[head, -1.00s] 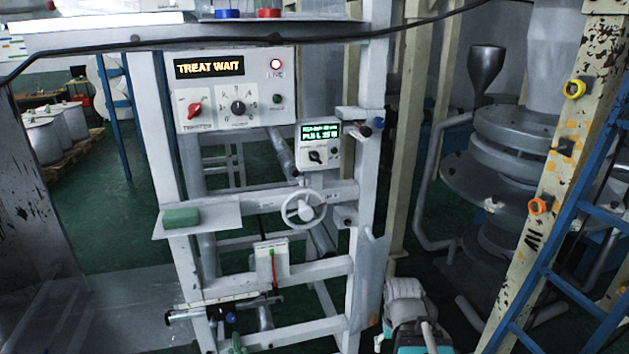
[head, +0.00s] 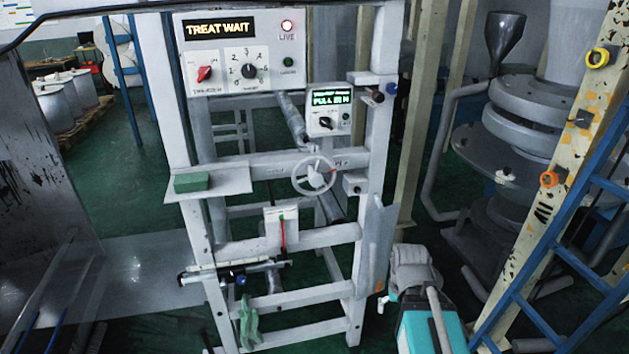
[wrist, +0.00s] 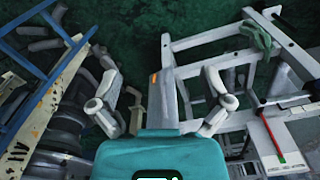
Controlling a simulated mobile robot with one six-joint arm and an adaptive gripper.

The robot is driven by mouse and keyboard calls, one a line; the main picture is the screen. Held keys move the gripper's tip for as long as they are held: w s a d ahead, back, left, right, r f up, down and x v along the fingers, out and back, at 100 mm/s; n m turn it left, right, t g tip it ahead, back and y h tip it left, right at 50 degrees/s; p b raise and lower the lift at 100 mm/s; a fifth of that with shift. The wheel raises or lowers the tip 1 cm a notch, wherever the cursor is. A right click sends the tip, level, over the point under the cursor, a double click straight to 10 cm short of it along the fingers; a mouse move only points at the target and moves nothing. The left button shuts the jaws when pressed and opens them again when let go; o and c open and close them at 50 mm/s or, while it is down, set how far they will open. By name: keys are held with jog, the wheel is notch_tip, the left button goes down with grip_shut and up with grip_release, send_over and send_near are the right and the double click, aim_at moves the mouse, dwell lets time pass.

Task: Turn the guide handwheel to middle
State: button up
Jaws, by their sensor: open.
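The guide handwheel (head: 316,181) is a light grey spoked wheel on the front crossbar of the white frame. Small marks sit on the crossbar either side of it, too small to read, and I cannot tell its setting. My gripper (wrist: 165,100) is open and empty in the wrist view, its grey fingers spread ahead of a teal body. It is over the lower frame and floor, apart from the handwheel. The handwheel cannot be made out in the wrist view. In the head view, my teal and grey arm is low, right of the frame.
Above the wheel are a small display box (head: 327,122) and a TREAT WAIT panel (head: 243,75). A green block lies on a shelf (head: 232,182) at left. A red-marked white box (head: 274,232) sits below. A blue ladder (head: 575,265) and yellow post (head: 570,140) stand right.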

jog(key=w+a+f+n+t+b, duration=0.1)
jog(key=w+a+f+t+b, duration=0.2)
jog(key=w, duration=0.5)
jog(key=n+t+y+b, duration=0.3)
jog(key=t+y+b, duration=0.5)
jog(key=t, duration=1.1)
send_near(316, 182)
jog(key=s+h+b, duration=0.2)
jog(key=s, duration=0.1)
jog(key=shift+s+d+f, duration=0.15)
jog(key=shift+d+f, duration=0.05)
jog(key=shift+d, duration=0.05)
jog(key=shift+g, duration=0.3)
jog(key=p+x, duration=0.5)
jog(key=x, duration=0.9)
jog(key=shift+s, duration=0.1)
jog(key=shift+n, duration=0.3)
jog(key=c, duration=1.3)
